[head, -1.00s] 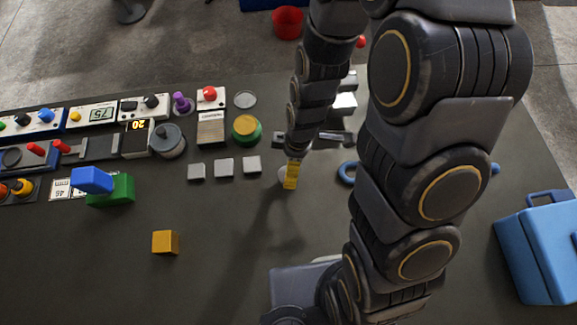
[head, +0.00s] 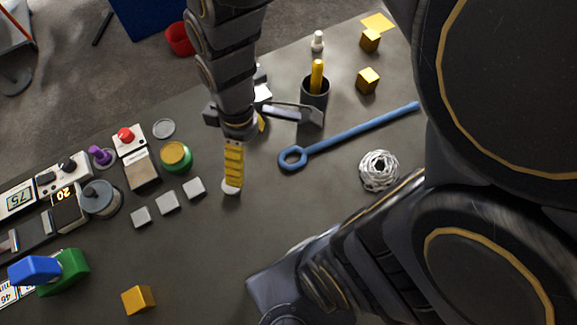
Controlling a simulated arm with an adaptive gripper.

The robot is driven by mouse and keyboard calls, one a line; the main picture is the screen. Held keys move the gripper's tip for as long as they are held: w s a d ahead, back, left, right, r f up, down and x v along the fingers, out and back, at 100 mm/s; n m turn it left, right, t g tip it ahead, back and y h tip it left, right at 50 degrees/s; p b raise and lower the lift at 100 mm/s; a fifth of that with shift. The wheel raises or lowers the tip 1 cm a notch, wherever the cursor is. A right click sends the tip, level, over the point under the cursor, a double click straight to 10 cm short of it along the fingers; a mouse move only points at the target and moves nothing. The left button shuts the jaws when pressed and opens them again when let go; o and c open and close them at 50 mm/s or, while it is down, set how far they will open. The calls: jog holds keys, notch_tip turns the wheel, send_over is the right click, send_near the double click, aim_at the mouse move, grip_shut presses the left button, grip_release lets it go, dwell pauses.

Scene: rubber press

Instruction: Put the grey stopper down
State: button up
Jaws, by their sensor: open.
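My gripper (head: 240,160) points down over the dark table in the head view, just right of three small grey squares. Its near finger has a yellow ribbed pad; the other finger is mostly hidden behind it. The jaws are open. A pale grey rounded piece (head: 231,189) shows at the tip of the near finger, low over or on the table; it may be the grey stopper. I cannot tell whether it touches the finger or the table. No other thing in view is clearly the stopper.
The small grey squares (head: 167,204) and a green-and-yellow round container (head: 175,157) are to the left. A dark cup (head: 314,94), a blue ringed rod (head: 350,138) and a white string coil (head: 379,170) are to the right. The table below the gripper looks clear.

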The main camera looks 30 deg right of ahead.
jog(key=s+d+r+m+g, duration=0.1)
jog(key=s+d+r+m, duration=0.1)
jog(key=s+r+m, duration=0.6)
jog(key=shift+s+r+m+h, duration=0.25)
jog(key=shift+s+m, duration=0.25)
jog(key=shift+s, duration=0.5)
